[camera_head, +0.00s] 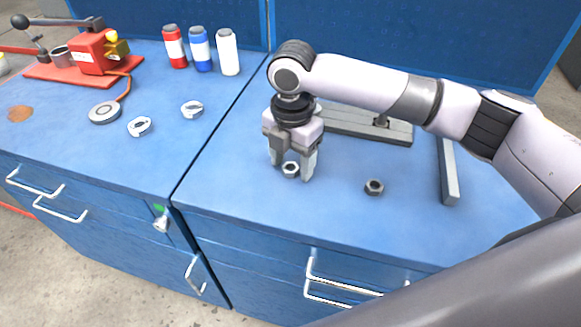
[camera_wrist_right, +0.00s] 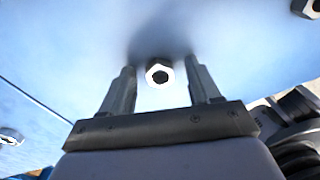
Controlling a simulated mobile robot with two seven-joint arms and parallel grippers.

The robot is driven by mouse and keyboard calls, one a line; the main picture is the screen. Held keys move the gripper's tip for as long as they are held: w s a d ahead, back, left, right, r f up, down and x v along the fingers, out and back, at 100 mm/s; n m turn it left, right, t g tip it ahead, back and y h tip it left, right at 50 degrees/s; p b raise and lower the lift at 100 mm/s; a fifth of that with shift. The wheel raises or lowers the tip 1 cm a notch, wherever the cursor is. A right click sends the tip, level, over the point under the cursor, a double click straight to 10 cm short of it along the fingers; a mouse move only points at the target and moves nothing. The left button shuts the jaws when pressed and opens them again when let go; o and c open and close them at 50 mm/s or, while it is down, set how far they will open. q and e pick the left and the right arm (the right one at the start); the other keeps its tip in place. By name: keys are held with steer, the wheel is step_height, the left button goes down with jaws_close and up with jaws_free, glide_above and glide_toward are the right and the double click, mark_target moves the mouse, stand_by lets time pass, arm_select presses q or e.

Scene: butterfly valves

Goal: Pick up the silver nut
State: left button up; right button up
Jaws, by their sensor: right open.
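The silver nut (camera_head: 290,169) lies on the blue bench top near its front edge. My right gripper (camera_head: 293,171) points down over it, with its open fingers on either side of the nut. In the right wrist view the nut (camera_wrist_right: 158,72) shows between and slightly beyond the two fingertips (camera_wrist_right: 161,75), with a gap on each side. A darker nut (camera_head: 373,187) lies to the right on the same bench; a nut also shows at the top right of the wrist view (camera_wrist_right: 308,8). My left gripper is not in view.
A grey metal bar (camera_head: 447,172) and a flat grey fixture (camera_head: 367,125) lie right and behind. On the left bench are white ring parts (camera_head: 139,126), a red device (camera_head: 95,52) and several bottles (camera_head: 200,49). Bench top between the nuts is clear.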

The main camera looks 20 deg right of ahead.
steer(key=c, duration=1.1)
steer(key=shift+c, duration=0.2)
steer(key=shift+r, duration=0.1)
step_height(320, 180, up, 20)
steer(key=p, duration=0.1)
